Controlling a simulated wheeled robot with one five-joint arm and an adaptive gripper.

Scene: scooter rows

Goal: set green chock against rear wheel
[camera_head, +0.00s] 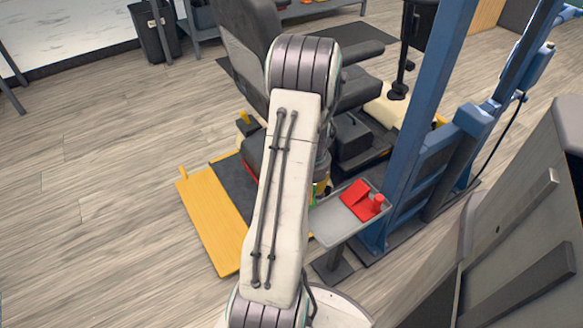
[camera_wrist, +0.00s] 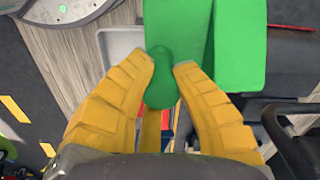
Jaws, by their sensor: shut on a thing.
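The green chock (camera_wrist: 240,50) fills the top middle of the wrist view, with its rounded green knob between my yellow fingertips. My gripper (camera_wrist: 165,66) is shut on that knob. In the head view my own arm covers the gripper and almost all of the chock; only a small green patch shows beside the arm. The mobility scooter (camera_head: 345,80), with a dark seat, stands behind my arm. I cannot make out its rear wheel clearly in either view, so I cannot tell the gap between chock and wheel.
A red chock (camera_head: 361,200) lies on a grey tray (camera_head: 336,220) right of my arm. A blue post (camera_head: 425,110) stands behind the tray. A yellow-edged platform (camera_head: 213,225) lies left of my arm. Open wooden floor (camera_head: 90,180) spreads further left.

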